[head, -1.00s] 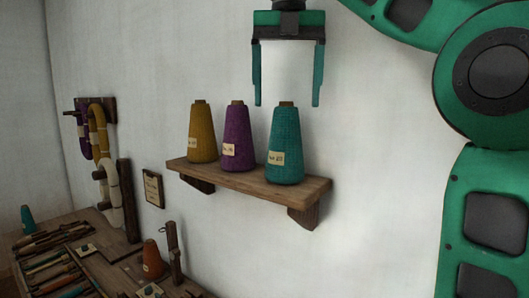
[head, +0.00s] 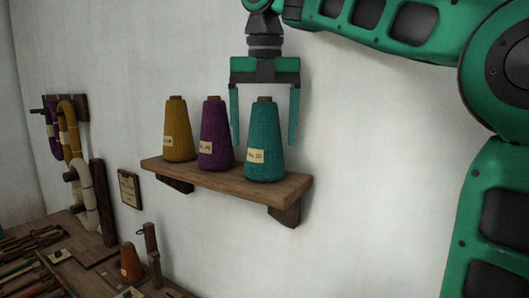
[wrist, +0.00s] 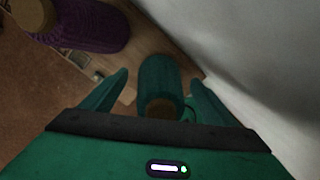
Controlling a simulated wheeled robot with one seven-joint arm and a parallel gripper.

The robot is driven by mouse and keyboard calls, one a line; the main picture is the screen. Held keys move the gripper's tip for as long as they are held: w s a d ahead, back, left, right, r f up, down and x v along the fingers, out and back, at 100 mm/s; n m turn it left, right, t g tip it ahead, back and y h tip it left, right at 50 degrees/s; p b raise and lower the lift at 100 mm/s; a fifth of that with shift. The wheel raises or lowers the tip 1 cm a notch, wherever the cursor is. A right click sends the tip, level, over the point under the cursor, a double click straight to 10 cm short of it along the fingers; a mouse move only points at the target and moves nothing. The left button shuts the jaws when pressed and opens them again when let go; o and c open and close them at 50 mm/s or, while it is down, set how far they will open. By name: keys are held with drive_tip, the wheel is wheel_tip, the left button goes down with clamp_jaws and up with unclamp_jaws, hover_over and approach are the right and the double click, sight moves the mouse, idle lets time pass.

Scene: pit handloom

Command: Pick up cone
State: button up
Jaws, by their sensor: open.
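Three yarn cones stand upright on a wooden wall shelf (head: 230,178): a mustard one (head: 178,130), a purple one (head: 216,135) and a teal one (head: 264,143) at the right end. Each carries a pale label. My gripper (head: 265,143) is open and points down at the teal cone, one finger on each side of its upper part. In the wrist view the teal cone (wrist: 158,78) lies between the two fingers, with gaps visible on both sides. The purple cone (wrist: 92,24) shows at the upper left there, outside the fingers.
The white wall (head: 360,190) runs close behind the shelf. Hanks of yarn (head: 72,140) hang on a peg rack at the left. Below left, a bench holds an orange cone (head: 131,262) and several tools. A small framed sign (head: 130,188) hangs on the wall.

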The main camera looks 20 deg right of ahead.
drive_tip(key=shift+f, duration=0.65)
drive_tip(key=c, duration=1.3)
drive_tip(key=shift+r, duration=0.2)
